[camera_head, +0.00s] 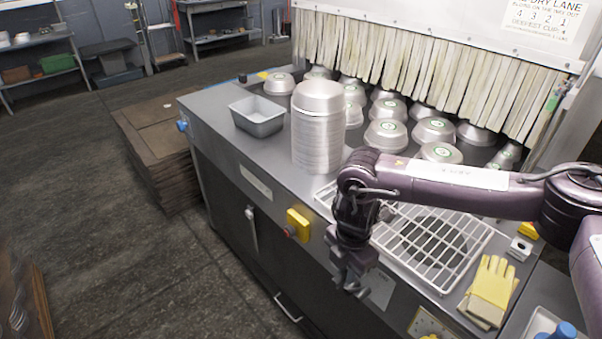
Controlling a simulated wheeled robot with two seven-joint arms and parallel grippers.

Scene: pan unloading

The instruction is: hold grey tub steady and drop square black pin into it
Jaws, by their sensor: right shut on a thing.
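The grey tub (258,124) is an open rectangular metal pan. It stands upright on the counter's left part, left of a tall stack of round pans, and looks empty from here. My right gripper (350,284) points down at the counter's front edge, well to the right of the tub and nearer to me. It is shut on the square black pin, which is hard to make out against the dark fingers. My left gripper is out of view, and nothing touches the tub.
The tall pan stack (318,130) stands between the tub and my right arm. A white wire rack (436,243) lies under the arm, with yellow gloves (489,290) to its right. Several domed pans sit behind, before a strip curtain (430,75).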

